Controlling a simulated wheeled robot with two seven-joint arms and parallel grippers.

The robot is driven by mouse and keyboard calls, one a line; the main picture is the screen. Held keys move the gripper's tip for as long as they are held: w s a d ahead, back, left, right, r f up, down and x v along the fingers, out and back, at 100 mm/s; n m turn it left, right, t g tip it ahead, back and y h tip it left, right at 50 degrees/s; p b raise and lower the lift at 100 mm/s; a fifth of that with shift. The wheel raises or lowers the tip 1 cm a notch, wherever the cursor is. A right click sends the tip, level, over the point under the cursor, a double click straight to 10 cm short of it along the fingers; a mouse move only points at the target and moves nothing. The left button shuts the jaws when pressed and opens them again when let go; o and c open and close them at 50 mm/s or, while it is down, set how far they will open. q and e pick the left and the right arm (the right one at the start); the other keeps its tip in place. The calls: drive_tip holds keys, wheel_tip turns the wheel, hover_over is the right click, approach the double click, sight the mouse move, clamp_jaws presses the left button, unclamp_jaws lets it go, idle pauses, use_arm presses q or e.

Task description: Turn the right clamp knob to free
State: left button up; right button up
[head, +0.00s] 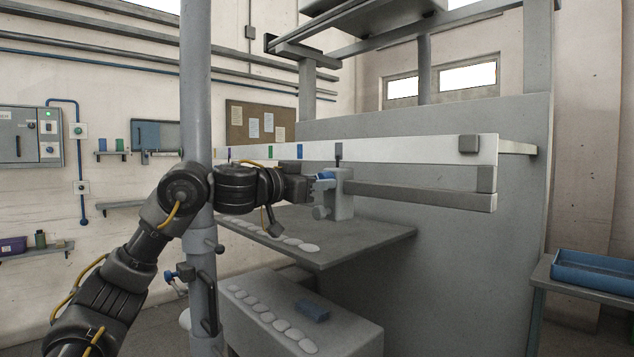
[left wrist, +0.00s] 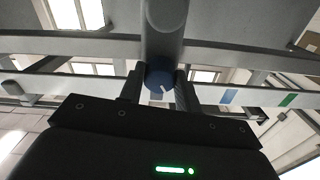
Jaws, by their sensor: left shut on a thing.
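The right clamp (head: 343,203) is a grey block on the horizontal rail, with a dark pointer (head: 338,152) standing up against the pale scale bar. Its blue knob (left wrist: 160,76) sits between the fingers of my left gripper (head: 319,182) in the left wrist view, with a short white mark on its face. My left gripper is shut on this knob, one finger on each side. In the head view the fingers and the clamp body hide most of the knob. My right gripper is in neither view.
The pale scale bar (head: 420,150) with blue and green marks runs behind my left gripper. A grey shelf (head: 370,240) with several white discs lies below. A grey upright post (head: 196,80) stands close to my left arm. A blue tray (head: 594,272) is at the far right.

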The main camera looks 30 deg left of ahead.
use_arm(q)
drive_tip(key=m+p, duration=0.1)
drive_tip(key=m, duration=0.6)
drive_tip(key=shift+r, duration=0.1)
drive_tip(key=m+p, duration=0.1)
drive_tip(key=m, duration=0.4)
drive_tip(key=shift+a+m, duration=0.1)
drive_tip(key=shift+m, duration=0.3)
idle(0.3)
drive_tip(key=o, duration=1)
